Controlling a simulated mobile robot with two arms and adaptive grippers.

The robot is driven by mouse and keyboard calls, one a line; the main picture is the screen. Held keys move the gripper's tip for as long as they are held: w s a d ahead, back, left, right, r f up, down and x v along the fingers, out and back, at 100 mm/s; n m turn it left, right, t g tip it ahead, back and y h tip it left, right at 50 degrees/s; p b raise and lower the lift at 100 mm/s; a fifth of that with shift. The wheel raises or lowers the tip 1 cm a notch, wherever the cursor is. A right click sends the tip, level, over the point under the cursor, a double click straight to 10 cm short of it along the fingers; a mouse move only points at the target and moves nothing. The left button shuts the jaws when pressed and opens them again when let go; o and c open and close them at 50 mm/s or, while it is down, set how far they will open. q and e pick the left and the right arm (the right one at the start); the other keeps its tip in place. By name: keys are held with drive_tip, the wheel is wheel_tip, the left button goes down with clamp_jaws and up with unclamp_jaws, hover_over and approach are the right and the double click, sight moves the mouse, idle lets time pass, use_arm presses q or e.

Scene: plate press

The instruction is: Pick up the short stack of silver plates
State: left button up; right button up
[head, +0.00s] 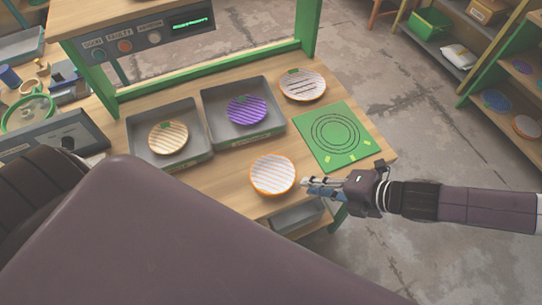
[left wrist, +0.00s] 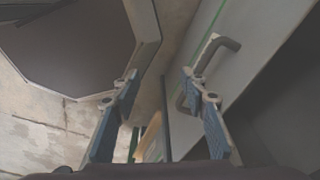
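Two pale, silvery-white striped plates or stacks with orange rims are on the wooden table. The nearer one (head: 272,174) lies close to the front edge; the farther one (head: 303,85), with darker stripes, is at the back right. I cannot tell how many plates each holds. My right gripper (head: 309,187) is just right of the nearer one, its fingertips close to the orange rim. Its fingers look apart, with nothing visible between them; I cannot tell whether they touch the rim. My left gripper (left wrist: 160,95) is open and empty in the left wrist view.
Grey trays hold a tan plate stack (head: 168,138) and a purple one (head: 246,110). A green mat (head: 335,135) with circles is empty at the table's right. A green press frame (head: 95,88) with a button panel (head: 150,40) stands behind. Shelves are at far right.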

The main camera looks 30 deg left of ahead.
sight(295, 189)
drive_tip(key=shift+a+f, duration=0.25)
drive_tip(key=shift+a, duration=0.15)
drive_tip(key=p+x, duration=0.2)
drive_tip(key=x, duration=0.2)
drive_tip(key=shift+a+f, duration=0.1)
drive_tip(key=shift+a, duration=0.15)
drive_tip(key=shift+a+f, duration=0.25)
drive_tip(key=shift+a, duration=0.05)
clamp_jaws()
